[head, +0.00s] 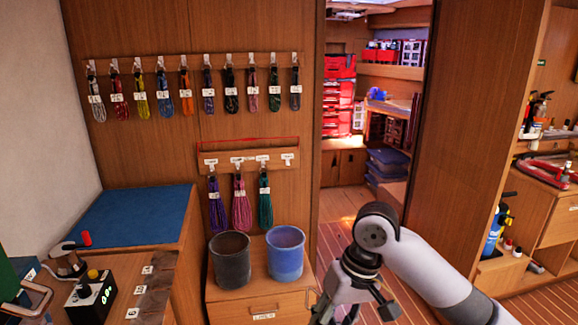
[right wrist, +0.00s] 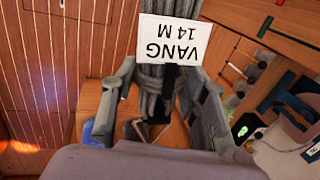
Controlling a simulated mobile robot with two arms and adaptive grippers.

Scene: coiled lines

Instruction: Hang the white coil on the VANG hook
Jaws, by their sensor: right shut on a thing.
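In the head view my right gripper (head: 352,308) is at the bottom edge, right of the buckets; the held coil cannot be made out there. The lower rail (head: 225,163) bears purple, pink and green coils, and its rightmost hook (head: 288,160) is bare. The hook labels are too small to read. My left gripper is not in view.
Several coils hang along the upper rail (head: 140,67), with a whitish one (head: 97,105) at its left end. A dark bucket (head: 230,261) and a blue bucket (head: 285,255) stand on a cabinet below the lower rail. An open doorway lies to the right.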

